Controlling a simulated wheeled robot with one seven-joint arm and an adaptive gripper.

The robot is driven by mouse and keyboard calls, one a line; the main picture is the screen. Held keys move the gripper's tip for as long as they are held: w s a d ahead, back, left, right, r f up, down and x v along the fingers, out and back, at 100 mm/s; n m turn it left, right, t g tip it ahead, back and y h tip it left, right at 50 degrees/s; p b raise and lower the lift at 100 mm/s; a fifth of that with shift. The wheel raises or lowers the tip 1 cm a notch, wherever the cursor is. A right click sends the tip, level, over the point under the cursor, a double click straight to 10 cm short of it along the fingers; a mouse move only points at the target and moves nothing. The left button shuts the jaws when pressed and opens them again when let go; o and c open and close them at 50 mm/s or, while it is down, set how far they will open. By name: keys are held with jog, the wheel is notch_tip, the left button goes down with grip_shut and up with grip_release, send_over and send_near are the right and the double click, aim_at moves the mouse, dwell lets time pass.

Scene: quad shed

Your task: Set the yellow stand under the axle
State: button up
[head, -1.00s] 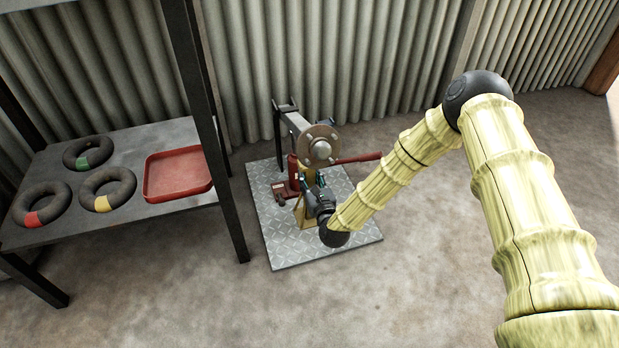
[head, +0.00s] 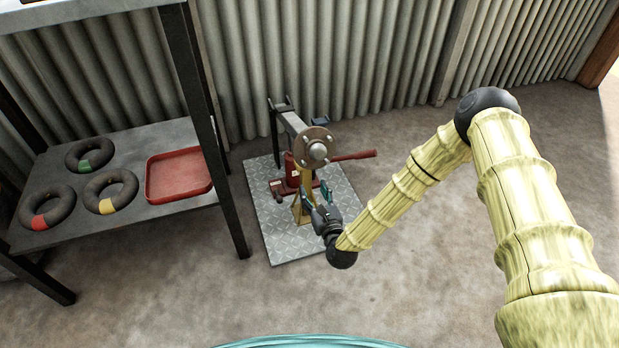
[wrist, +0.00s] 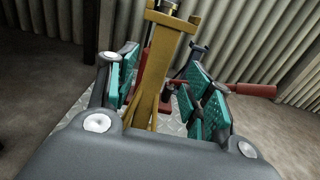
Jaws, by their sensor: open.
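The yellow stand (head: 301,208) is upright on the metal plate, below the hub end of the axle (head: 316,147). In the wrist view the stand (wrist: 153,72) rises between the teal finger pads, with its flat head near the top edge. A dark round part shows just above that head; I cannot tell whether they touch. My gripper (head: 317,193) is open at the near side of the stand, with a finger on each side; its pads (wrist: 160,82) look apart from the post. The stand's feet are partly hidden by my gripper.
A red jack (head: 292,170) with a long red handle (head: 354,156) stands behind the stand. The diamond plate (head: 290,240) lies beneath. At left, a shelf (head: 130,218) holds a red tray (head: 178,192) and several dark rings. The floor right of the plate is clear.

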jog(key=shift+p+v, duration=0.6)
jog(key=shift+v, duration=1.35)
jog(key=s+d+f+n+g+h, duration=0.1)
jog(key=s+d+f+n+g, duration=0.1)
jog(key=s+f+n+g, duration=0.55)
jog(key=s+d+f+n+g, duration=0.2)
jog(key=s+f+n, duration=0.2)
jog(key=s+n, duration=0.65)
jog(key=s+d+n+g, duration=0.1)
jog(key=s+d+n, duration=0.1)
jog(key=s, duration=0.1)
jog(key=s+d+f+n+g+h, duration=0.1)
jog(key=s+d+n, duration=0.1)
jog(key=s, duration=0.2)
jog(key=s+d+n+g+h, duration=0.1)
jog(key=s+d+n, duration=0.1)
jog(key=s, duration=0.1)
jog(key=shift+s+d+f+g, duration=0.15)
jog(key=shift+s+f+g, duration=0.15)
jog(key=shift+g, duration=0.05)
jog(key=s+d+r+n+g+h, duration=0.2)
jog(key=s+d+n+g, duration=0.2)
jog(key=s+d+n, duration=0.4)
jog(key=s, duration=0.3)
jog(key=shift+s+d+r+h, duration=0.3)
jog(key=shift+d+r, duration=0.05)
jog(key=shift+r, duration=0.1)
